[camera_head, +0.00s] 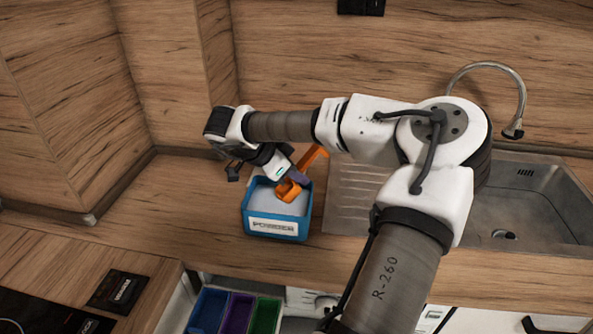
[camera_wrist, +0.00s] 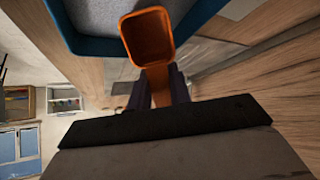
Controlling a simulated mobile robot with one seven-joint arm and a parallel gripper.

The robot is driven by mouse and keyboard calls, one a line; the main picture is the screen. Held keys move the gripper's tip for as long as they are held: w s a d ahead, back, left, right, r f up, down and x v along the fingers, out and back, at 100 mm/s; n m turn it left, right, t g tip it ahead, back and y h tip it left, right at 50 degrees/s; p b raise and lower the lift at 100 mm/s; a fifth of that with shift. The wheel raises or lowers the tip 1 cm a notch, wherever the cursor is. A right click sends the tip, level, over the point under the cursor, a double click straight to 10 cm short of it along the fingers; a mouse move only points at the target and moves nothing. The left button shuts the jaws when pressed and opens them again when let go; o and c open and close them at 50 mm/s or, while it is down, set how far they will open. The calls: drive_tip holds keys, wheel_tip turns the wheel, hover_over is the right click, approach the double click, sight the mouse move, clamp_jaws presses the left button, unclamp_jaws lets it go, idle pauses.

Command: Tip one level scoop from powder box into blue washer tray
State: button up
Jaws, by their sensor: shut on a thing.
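The blue powder box (camera_head: 274,226) stands on the wooden counter with pale grey powder (camera_head: 265,199) inside; its wall also shows in the wrist view (camera_wrist: 85,42). My gripper (camera_head: 299,178) is shut on the handle of the orange scoop (camera_head: 289,191), above the box's back right part. In the wrist view, my gripper (camera_wrist: 158,88) holds the scoop (camera_wrist: 148,38) with its bowl open toward the camera; I see no powder in it. Whether the bowl touches the powder is unclear. The blue washer tray (camera_head: 207,311) is in the drawer below the counter front, left of purple and green compartments.
The purple (camera_head: 237,313) and green (camera_head: 264,315) compartments adjoin the blue one. A metal sink (camera_head: 535,205) with a curved tap (camera_head: 519,90) lies right. Dark hob controls (camera_head: 119,291) are at lower left. The counter left of the box is clear.

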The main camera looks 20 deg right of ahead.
sight(276, 191)
drive_tip(key=shift+a+f+b, duration=0.2)
drive_tip(key=shift+f+b, duration=0.7)
drive_tip(key=shift+f, duration=0.8)
drive_tip(key=shift+a+f, duration=0.15)
drive_tip(key=shift+a, duration=2.1)
drive_tip(key=shift+d+r+y+p, duration=0.3)
drive_tip(key=shift+r+y+p, duration=0.5)
drive_tip(key=shift+p, duration=0.55)
drive_tip(key=shift+d+r+y+p, duration=0.4)
drive_tip(key=shift+r+y+p, duration=0.3)
drive_tip(key=shift+y+p, duration=0.35)
drive_tip(key=shift+d+r+y+p, duration=0.4)
drive_tip(key=shift+r+y+p, duration=0.35)
drive_tip(key=shift+p, duration=0.45)
drive_tip(key=shift+d+y, duration=0.15)
drive_tip(key=shift+y, duration=0.15)
drive_tip(key=shift+d+r+y, duration=0.15)
drive_tip(key=shift+r+y, duration=0.05)
drive_tip(key=shift+y, duration=0.5)
drive_tip(key=shift+d+r+y, duration=0.15)
drive_tip(key=shift+r+y, duration=0.05)
drive_tip(key=shift+y, duration=0.5)
